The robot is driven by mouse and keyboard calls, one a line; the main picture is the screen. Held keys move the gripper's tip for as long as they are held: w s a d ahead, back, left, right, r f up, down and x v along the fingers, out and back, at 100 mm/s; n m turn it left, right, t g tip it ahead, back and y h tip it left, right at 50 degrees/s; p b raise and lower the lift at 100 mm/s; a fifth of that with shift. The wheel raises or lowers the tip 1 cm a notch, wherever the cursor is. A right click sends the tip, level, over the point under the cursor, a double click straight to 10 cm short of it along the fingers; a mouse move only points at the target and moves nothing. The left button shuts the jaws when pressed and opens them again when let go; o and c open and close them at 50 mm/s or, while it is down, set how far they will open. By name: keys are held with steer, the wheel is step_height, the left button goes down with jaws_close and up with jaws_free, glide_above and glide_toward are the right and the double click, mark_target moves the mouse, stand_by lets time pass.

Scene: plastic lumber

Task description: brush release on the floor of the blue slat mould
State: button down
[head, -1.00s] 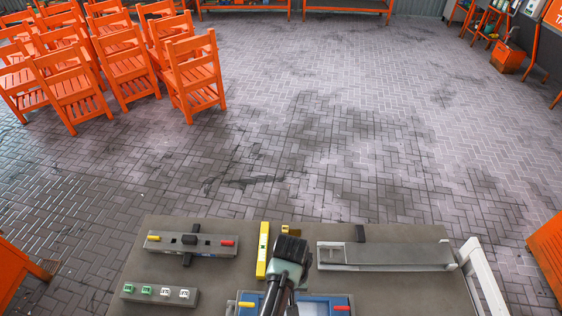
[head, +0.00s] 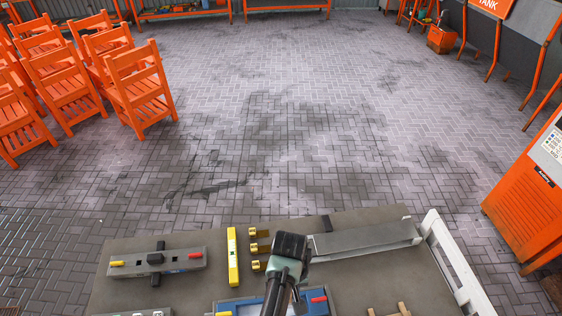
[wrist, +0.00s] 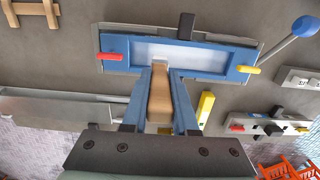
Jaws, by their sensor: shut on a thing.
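The blue slat mould (wrist: 115,45) lies ahead of my gripper in the wrist view, with a pale, smooth floor (wrist: 180,52), a red handle at left and a yellow one at right. In the head view, the mould (head: 262,305) is partly cut off by the lower edge and covered by my arm. My gripper (wrist: 163,72) is shut on a tan wooden piece, seemingly the brush handle (wrist: 160,100). Its tips reach the mould's near rim in the picture. The bristles are not visible, and contact with the floor cannot be told.
A long grey tray (head: 365,238) and a white frame (head: 455,265) lie at right on the bench (head: 120,270). A yellow bar (head: 233,257), several small brass blocks (head: 259,248) and a grey fixture (head: 157,262) lie at left. Orange chairs (head: 140,85) stand beyond.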

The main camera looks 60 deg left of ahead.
steer(key=shift+w+d+b, duration=0.2)
steer(key=shift+w+d, duration=0.1)
steer(key=shift+w, duration=0.4)
steer(key=shift+w+d+b, duration=0.15)
steer(key=shift+w+d, duration=0.15)
steer(key=shift+w, duration=0.4)
steer(key=shift+w+d+b, duration=0.2)
steer(key=shift+w+d, duration=0.1)
steer(key=shift+w, duration=0.4)
steer(key=shift+f+b, duration=0.4)
steer(key=shift+f, duration=0.3)
steer(key=shift+s, duration=0.15)
steer(key=shift+s+a+r+p, duration=0.1)
steer(key=shift+s+a+p, duration=0.35)
steer(key=shift+s, duration=0.3)
steer(key=shift+s+a+r+p, duration=0.1)
steer(key=shift+s+a+p, duration=0.1)
steer(key=shift+s+p, duration=0.45)
steer(key=shift+s, duration=0.15)
steer(key=shift+s+a+p, duration=0.3)
steer(key=shift+s+a, duration=0.05)
steer(key=shift+s, duration=0.3)
steer(key=s+a, duration=0.3)
steer(key=s, duration=0.5)
